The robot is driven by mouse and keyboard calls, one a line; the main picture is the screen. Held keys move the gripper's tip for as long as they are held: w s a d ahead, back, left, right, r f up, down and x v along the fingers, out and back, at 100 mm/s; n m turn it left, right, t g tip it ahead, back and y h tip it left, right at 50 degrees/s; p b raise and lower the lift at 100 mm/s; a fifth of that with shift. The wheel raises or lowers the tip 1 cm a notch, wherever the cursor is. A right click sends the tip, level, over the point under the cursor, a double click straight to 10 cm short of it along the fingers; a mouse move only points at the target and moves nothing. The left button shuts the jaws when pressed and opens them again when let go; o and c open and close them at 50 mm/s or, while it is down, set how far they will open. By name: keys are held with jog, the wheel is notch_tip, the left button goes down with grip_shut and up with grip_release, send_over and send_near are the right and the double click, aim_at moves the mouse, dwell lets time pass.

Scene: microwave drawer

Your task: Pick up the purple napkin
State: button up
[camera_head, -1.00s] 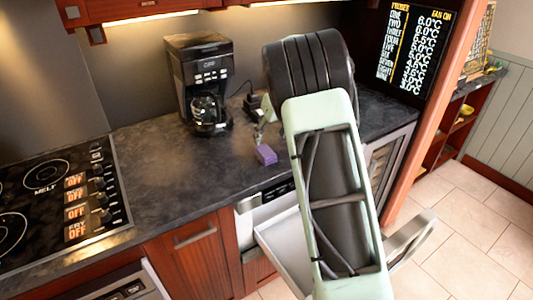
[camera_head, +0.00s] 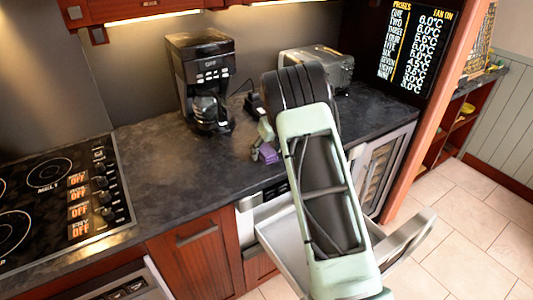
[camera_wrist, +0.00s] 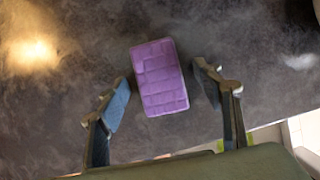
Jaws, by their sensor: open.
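The purple napkin (camera_wrist: 160,78) is a small folded block with a quilted top. It lies on the dark countertop near its front edge. In the wrist view it sits between and slightly beyond the two fingertips of my gripper (camera_wrist: 164,88), with space on both sides. In the head view the napkin (camera_head: 268,154) is partly covered by my gripper (camera_head: 262,146), which is right at it. My gripper is open and holds nothing. The far finger and the exact height above the counter are hard to make out in the head view.
A coffee maker (camera_head: 201,80) stands behind and left of the napkin. A toaster oven (camera_head: 318,66) stands at the back right. A pulled-out drawer (camera_head: 278,240) lies below the counter edge, under my arm. A cooktop (camera_head: 60,200) is at left. Counter left of the napkin is clear.

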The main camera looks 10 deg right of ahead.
aim_at(265, 148)
jog(key=shift+c, duration=0.3)
jog(key=c, duration=1.1)
jog(key=shift+r, duration=0.15)
jog(key=shift+r, duration=0.25)
notch_tip(265, 148, up, 2)
jog(key=shift+r+b, duration=0.15)
jog(key=shift+b, duration=0.3)
jog(key=d+r, duration=0.1)
jog(key=s+d+r, duration=0.1)
jog(key=r, duration=0.1)
jog(key=s+d+r, duration=0.1)
jog(key=r, duration=0.1)
jog(key=shift+s+d+r+b, duration=0.15)
jog(key=shift+s+d+b, duration=0.05)
jog(key=shift+d+b, duration=0.15)
jog(key=s+d+r, duration=0.1)
jog(key=s+d, duration=0.1)
jog(key=s+d+r+b, duration=0.1)
jog(key=d+r, duration=0.1)
jog(key=d, duration=0.1)
jog(key=s+d+r, duration=0.1)
jog(key=s+d, duration=0.1)
jog(key=shift+s+d+r, duration=0.35)
jog(key=shift+d, duration=0.05)
